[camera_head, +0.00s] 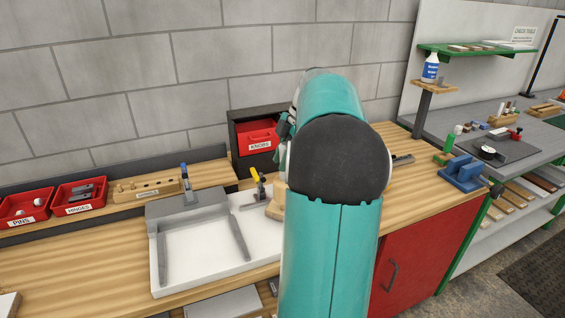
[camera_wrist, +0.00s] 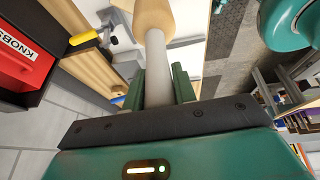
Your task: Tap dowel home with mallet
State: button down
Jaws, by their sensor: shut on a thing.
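My gripper (camera_wrist: 160,82) is shut around the grey shaft of a mallet (camera_wrist: 157,62), with a green finger on each side. The mallet's pale wooden end (camera_wrist: 155,14) runs off the top edge of the wrist view. A pale wooden piece (camera_head: 276,205) shows at the arm's left edge, probably the mallet's end. It is over or beside the right side of a white fixture tray (camera_head: 200,250) with grey bars. I cannot make out the dowel or its hole in either view.
A yellow-handled clamp (camera_head: 258,186) and a blue-handled clamp (camera_head: 184,182) stand at the fixture's back. Red bins of pins (camera_head: 24,205) and hinges (camera_head: 80,194) and a knobs box (camera_head: 256,138) line the back. Wooden bench top is clear at left. A blue vise (camera_head: 462,174) sits right.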

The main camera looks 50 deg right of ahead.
jog(key=shift+w+f, duration=0.1)
jog(key=shift+f, duration=1.2)
jog(key=shift+r, duration=1.25)
jog(key=shift+f, duration=1.3)
jog(key=shift+r, duration=0.1)
jog(key=shift+r, duration=1.35)
